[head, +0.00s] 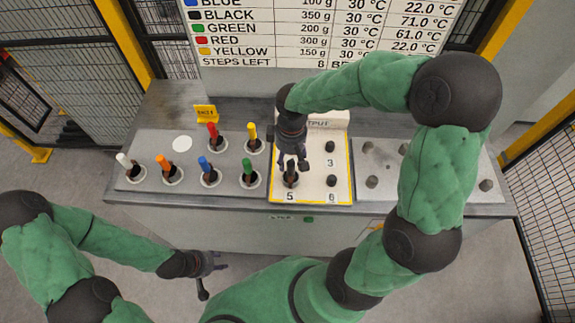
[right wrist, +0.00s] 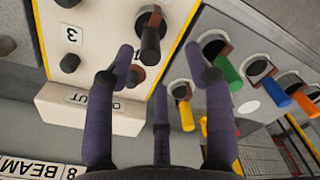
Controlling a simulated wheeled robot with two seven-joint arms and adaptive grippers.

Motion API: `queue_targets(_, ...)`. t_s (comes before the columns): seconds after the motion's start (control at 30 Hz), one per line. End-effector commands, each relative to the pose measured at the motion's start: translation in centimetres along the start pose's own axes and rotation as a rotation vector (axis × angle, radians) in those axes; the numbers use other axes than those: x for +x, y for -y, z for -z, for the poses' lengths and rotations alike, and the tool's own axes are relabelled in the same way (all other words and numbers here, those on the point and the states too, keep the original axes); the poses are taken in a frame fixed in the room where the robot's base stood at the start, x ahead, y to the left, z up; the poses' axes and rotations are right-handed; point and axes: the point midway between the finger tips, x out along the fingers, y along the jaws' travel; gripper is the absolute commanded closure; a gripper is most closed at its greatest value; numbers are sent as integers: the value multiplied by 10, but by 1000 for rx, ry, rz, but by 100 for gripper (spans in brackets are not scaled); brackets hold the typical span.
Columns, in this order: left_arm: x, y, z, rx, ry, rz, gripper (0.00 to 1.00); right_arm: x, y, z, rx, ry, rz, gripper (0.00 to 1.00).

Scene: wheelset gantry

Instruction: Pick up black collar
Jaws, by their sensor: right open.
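The black collar (head: 291,178) stands on the yellow-edged output panel (head: 313,188), by the number 5. In the right wrist view the collar (right wrist: 150,42) is a dark upright cylinder with a brown part beside it. My right gripper (head: 293,163) is open and empty, just above the collar. In the right wrist view its fingertips (right wrist: 160,62) are spread near the collar, which appears between and beyond them; I see no grip on it. My left gripper (head: 212,280) is open and empty, low in front of the cabinet.
Left of the panel stand several coloured pieces: white (head: 122,160), orange (head: 162,162), blue (head: 205,165), green (head: 247,167), red (head: 212,131) and yellow (head: 252,132). Dark pegs (head: 331,180) stand on the panel's right side. A sign board (head: 320,35) is behind; mesh fences flank the cabinet.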

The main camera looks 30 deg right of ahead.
Motion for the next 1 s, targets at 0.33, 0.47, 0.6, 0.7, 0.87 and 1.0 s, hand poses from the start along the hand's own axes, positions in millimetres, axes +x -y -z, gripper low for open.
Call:
queue_targets(0.33, 2, 1, 0, 0, 0, 0, 60, 3, -10, -7, -14, 19, -33, 47)
queue_targets(0.47, 5, 2, 0, 0, 1, 0, 60, 22, -11, -7, -13, 18, -33, 47)
queue_targets(0.6, 7, 2, 0, 0, 1, 0, 60, 34, -11, -6, -14, 16, -33, 47)
queue_targets(0.7, 7, 3, 0, 0, 1, 0, 60, 37, -12, -6, -13, 14, -33, 47)
queue_targets(0.87, 10, 4, 0, 0, 0, 0, 60, 49, -13, -4, -13, 16, -33, 47)
queue_targets(1.0, 14, 5, 0, 0, 0, 0, 60, 69, -15, -1, -14, 17, -32, 47)
